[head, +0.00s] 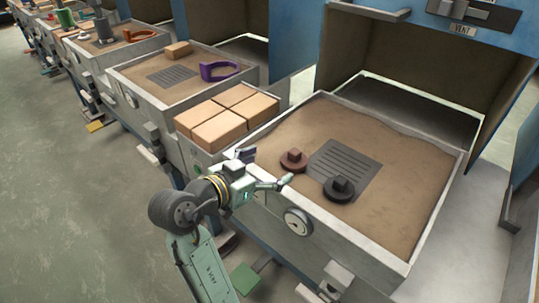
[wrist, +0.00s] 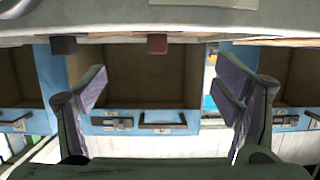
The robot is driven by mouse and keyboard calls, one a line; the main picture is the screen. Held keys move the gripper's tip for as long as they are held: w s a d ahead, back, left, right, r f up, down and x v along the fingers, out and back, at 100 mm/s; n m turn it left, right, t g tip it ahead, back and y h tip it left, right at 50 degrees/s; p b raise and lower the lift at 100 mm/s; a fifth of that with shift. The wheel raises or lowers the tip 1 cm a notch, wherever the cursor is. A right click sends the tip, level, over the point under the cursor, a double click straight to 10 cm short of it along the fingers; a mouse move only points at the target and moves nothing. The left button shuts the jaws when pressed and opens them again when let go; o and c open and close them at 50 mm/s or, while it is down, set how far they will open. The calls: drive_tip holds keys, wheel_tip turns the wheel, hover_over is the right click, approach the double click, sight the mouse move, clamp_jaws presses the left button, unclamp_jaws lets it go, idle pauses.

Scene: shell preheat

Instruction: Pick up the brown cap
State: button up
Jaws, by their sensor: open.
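The brown cap (head: 294,161) is a round disc with a square knob. It sits on the sand in the nearest tray, beside the left edge of a dark grate. In the wrist view, which looks upside down, the knob of the brown cap (wrist: 157,44) shows near the top, between the fingers but beyond them. A similar black cap (head: 339,188) sits to its right on the grate's near edge; its knob also shows in the wrist view (wrist: 63,45). My gripper (head: 268,167) is open and empty at the tray's front-left rim, short of the brown cap. Its purple-padded fingers (wrist: 166,88) are spread wide.
The sand tray (head: 352,236) has a raised metal rim with a gauge (head: 298,222) on its front. Tan blocks (head: 218,128) stand left of it. A blue hood (head: 400,60) opens behind the tray. Another tray farther left holds a purple clamp-like piece (head: 219,71).

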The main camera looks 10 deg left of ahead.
sight(292, 157)
drive_tip(key=x, duration=0.4)
drive_tip(key=shift+w+d+f, duration=0.15)
drive_tip(key=shift+d, duration=0.25)
drive_tip(key=shift+p+x, duration=0.95)
drive_tip(key=shift+x, duration=2)
drive_tip(key=shift+c, duration=0.5)
drive_tip(key=c, duration=1.6)
